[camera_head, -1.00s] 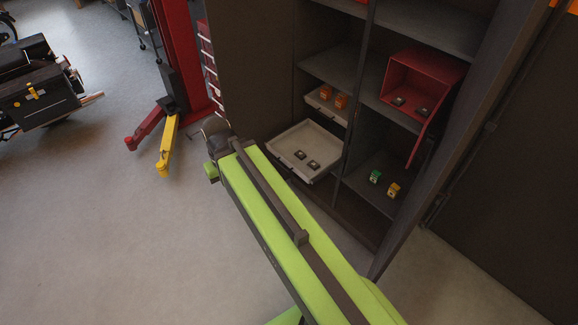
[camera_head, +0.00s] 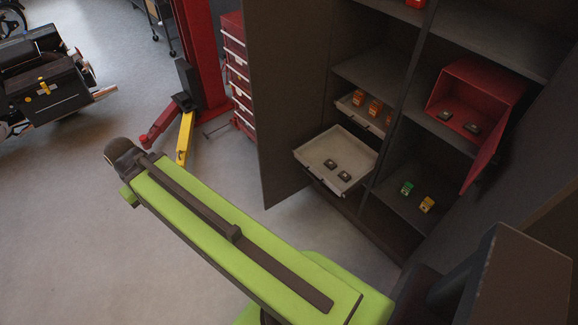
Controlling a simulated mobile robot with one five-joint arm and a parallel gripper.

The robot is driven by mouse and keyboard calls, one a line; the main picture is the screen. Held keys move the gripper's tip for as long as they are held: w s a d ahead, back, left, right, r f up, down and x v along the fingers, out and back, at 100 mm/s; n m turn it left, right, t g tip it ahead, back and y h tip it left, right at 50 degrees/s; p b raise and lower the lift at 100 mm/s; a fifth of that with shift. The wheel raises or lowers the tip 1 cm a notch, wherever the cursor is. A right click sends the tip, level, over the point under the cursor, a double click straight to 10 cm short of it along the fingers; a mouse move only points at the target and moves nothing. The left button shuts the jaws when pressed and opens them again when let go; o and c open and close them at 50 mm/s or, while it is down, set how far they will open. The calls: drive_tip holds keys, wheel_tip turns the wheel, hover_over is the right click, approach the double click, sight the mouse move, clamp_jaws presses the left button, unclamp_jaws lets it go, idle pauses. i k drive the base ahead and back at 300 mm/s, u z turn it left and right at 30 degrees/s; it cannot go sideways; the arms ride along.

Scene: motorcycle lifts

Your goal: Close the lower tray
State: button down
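The lower tray (camera_head: 312,153) is a light grey drawer pulled out of the left half of a dark cabinet. Two small dark items (camera_head: 337,170) lie in it. The upper tray (camera_head: 346,106), holding small orange boxes (camera_head: 375,106), sits above it and sticks out less. My green arm reaches toward the upper left, in front of the cabinet, with its far end left of the lower tray and apart from it. My gripper's fingers cannot be made out.
The cabinet's left door (camera_head: 285,110) stands open beside the tray. A red open box (camera_head: 478,88) with dark items is on the right shelf; green and yellow items (camera_head: 427,204) lie below. A red drawer unit (camera_head: 236,70) and red lift post (camera_head: 205,50) stand left.

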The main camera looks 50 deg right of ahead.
sight(352, 155)
drive_tip(key=u, duration=0.1)
drive_tip(key=i, duration=0.85)
drive_tip(key=z, duration=0.15)
